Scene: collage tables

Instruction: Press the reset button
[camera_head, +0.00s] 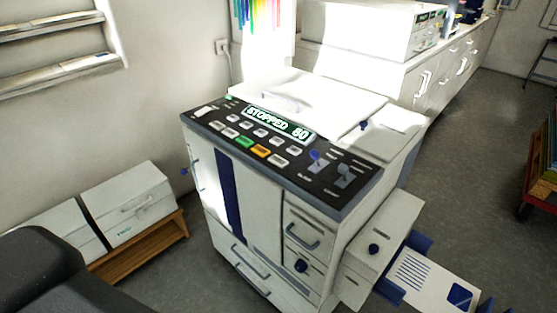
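A white copier-like machine (262,204) stands in the middle, with a dark sloping control panel (225,113) on top. Its lit display (279,124) reads "STOPPED 80". Below the display are rows of buttons: several white ones, a green button (243,142) and an orange button (261,151). The button labels are too small to read, so I cannot tell which is reset. Two levers, one blue (317,157) and one grey (344,171), sit at the panel's right. Neither gripper is in view.
A low wooden stand (140,243) with white boxes (125,203) is on the left. An output tray (433,280) with a printed sheet sticks out at lower right. White cabinets (440,80) line the back wall. A red cart (540,200) stands far right. Floor between is clear.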

